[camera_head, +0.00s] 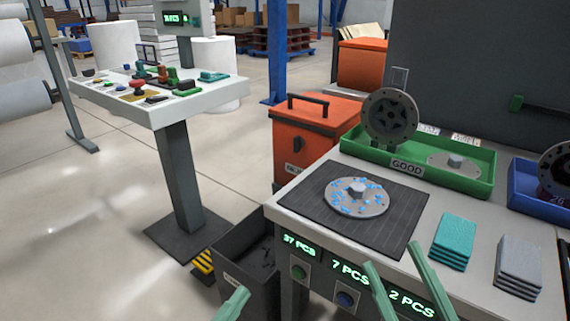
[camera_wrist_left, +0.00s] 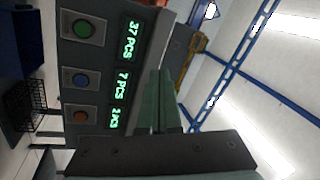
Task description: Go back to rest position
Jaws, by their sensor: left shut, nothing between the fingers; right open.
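My left gripper (camera_head: 233,303) shows at the bottom edge of the head view, in front of the bench, with green fingers. In the left wrist view its fingers (camera_wrist_left: 160,102) are side by side, shut with nothing held, facing the counter panel (camera_wrist_left: 95,70). My right gripper (camera_head: 403,275) is open and empty at the bottom right, its two green fingers apart in front of the bench's display front. Both arms are mostly out of view.
The bench holds a dark mat (camera_head: 310,200) with a blue-specked disc (camera_head: 357,197), a green GOOD tray (camera_head: 480,184), a blue bin (camera_head: 524,196), teal cloths (camera_head: 454,240) and grey cloths (camera_head: 519,266). A dark bin (camera_head: 232,255) stands left of it. A white table (camera_head: 225,95) stands further left.

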